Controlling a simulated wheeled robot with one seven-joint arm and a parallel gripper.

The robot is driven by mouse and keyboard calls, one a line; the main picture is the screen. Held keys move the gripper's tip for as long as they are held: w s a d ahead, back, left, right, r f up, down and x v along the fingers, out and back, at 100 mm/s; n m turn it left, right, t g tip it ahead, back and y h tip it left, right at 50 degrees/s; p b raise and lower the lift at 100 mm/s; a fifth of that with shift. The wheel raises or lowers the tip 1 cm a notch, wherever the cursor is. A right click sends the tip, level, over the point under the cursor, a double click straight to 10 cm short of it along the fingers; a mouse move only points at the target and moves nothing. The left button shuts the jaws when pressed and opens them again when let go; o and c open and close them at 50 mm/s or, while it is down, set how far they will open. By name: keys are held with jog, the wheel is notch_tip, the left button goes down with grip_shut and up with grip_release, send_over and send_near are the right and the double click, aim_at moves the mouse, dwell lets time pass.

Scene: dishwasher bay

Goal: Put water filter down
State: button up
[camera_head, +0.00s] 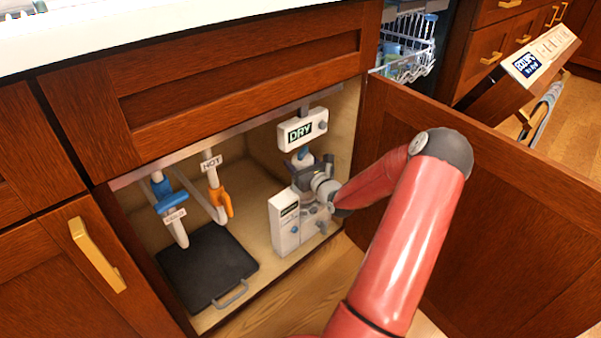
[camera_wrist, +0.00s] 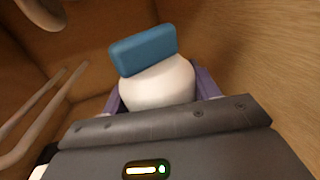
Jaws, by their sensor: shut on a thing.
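The water filter (camera_wrist: 158,86) shows in the wrist view as a rounded white body with a blue block-like cap (camera_wrist: 143,50). My gripper (camera_wrist: 157,95) is shut on it, with one purple finger on each side. In the head view my gripper (camera_head: 312,178) is inside the open under-sink cabinet, at its right side. The filter is mostly hidden there by the gripper, and I cannot tell whether its base touches anything.
A white box (camera_head: 285,222) with a dark label stands beside my gripper. A DRY display (camera_head: 302,130) is above. A black tray (camera_head: 207,268) lies on the cabinet floor, under pipes with a blue valve (camera_head: 164,195) and an orange valve (camera_head: 220,202). The open door (camera_head: 480,220) is at right.

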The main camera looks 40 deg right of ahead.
jog(key=shift+f+b, duration=0.55)
jog(key=shift+f, duration=1.2)
jog(key=o, duration=1.3)
jog(key=s, duration=0.4)
jog(key=s+a+p, duration=0.1)
jog(key=s, duration=0.7)
jog(key=shift+a+p, duration=0.2)
jog(key=shift+p, duration=0.2)
